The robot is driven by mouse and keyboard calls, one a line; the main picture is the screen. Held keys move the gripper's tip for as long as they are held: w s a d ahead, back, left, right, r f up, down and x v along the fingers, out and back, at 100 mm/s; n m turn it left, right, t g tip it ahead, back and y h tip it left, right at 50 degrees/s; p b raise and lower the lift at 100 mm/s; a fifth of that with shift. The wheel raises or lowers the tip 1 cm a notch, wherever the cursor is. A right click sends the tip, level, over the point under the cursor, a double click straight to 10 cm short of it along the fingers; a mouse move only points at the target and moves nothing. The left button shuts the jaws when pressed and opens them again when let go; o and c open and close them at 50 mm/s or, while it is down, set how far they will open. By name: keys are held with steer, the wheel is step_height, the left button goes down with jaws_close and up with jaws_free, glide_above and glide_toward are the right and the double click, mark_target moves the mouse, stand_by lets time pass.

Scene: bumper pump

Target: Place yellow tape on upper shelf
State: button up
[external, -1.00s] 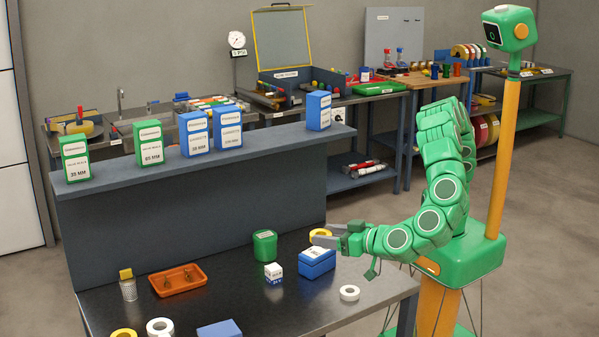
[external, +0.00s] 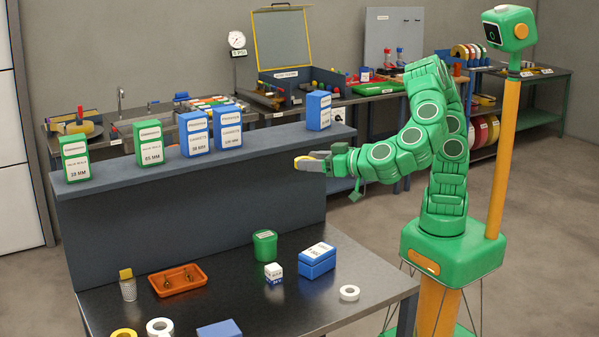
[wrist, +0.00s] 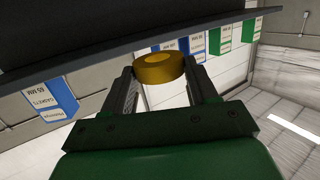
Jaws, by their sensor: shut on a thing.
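My gripper (external: 313,163) is shut on a yellow tape roll (external: 303,162) and holds it in the air, well above the table. In the wrist view the yellow tape (wrist: 158,70) sits between the two finger ends. The upper shelf (external: 262,141) is the long grey ledge with boxes on it. My gripper is at its near side, to the right, at about the height of the ledge or a little below. A second yellow tape roll (external: 124,333) lies on the table at the front left.
Green and blue boxes stand along the ledge; one blue box (external: 318,111) is near its right end, with bare shelf to its left. On the table are a blue box (external: 317,260), green tin (external: 265,245), white roll (external: 349,293) and orange tray (external: 178,280).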

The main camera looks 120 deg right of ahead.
steer(key=s+d+r, duration=1.3)
steer(key=d+r, duration=0.2)
steer(key=d, duration=0.1)
glide_above(274, 141)
steer(key=f, duration=0.9)
steer(key=shift+s+d+f, duration=0.15)
steer(key=shift+s+f, duration=0.05)
steer(key=shift+s, duration=0.1)
steer(key=shift+w+f, duration=0.15)
steer(key=shift+f, duration=0.05)
steer(key=shift+w+d+f, duration=0.1)
steer(key=shift+f, duration=1.5)
steer(key=shift+f, duration=0.1)
steer(key=o, duration=1)
